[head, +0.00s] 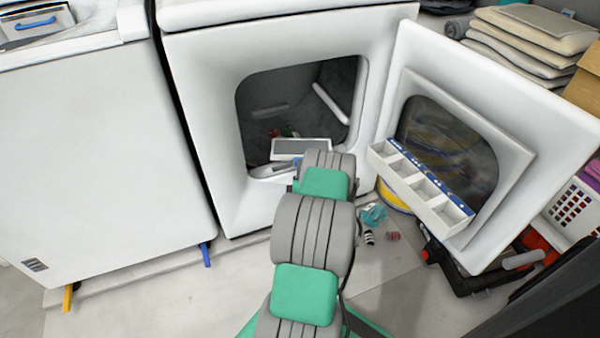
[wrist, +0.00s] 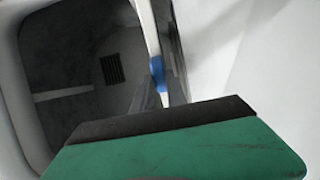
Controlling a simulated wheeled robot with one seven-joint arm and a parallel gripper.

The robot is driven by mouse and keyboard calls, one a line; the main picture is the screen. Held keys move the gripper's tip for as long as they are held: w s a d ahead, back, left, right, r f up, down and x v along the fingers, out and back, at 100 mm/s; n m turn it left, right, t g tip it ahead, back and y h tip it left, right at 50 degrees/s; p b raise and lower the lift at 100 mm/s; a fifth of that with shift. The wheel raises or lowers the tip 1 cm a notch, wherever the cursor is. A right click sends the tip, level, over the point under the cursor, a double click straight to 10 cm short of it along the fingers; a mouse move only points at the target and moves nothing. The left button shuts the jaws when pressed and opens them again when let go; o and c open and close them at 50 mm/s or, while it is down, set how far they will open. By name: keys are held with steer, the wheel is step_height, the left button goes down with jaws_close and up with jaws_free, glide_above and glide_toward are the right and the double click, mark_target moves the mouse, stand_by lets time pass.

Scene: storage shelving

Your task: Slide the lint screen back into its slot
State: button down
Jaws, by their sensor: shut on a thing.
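The lint screen (head: 301,148) is a grey panel in a white frame, held at the lower part of the dryer's open doorway. In the wrist view the white screen (wrist: 149,30) shows nearly edge-on, with a blue part (wrist: 158,70) at its near end. My gripper (wrist: 160,88) is shut on this blue part. In the head view my arm hides most of the gripper. A pale lip (head: 270,169) shows at the bottom of the doorway, left of my arm. I cannot make out the slot clearly, nor whether the screen touches it.
The dryer door (head: 540,130) stands open at the right, with a white compartment tray (head: 446,213) on it. A white machine (head: 95,150) stands at the left. Small items (head: 392,236) and a black-and-red tool (head: 480,282) lie on the floor. Folded cloths (head: 530,35) are stacked behind.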

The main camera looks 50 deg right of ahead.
steer(key=shift+r, duration=0.1)
steer(key=shift+f+b, duration=0.4)
steer(key=shift+b, duration=0.05)
steer(key=shift+f, duration=0.25)
steer(key=c, duration=1.3)
jaws_free()
steer(key=shift+c, duration=0.2)
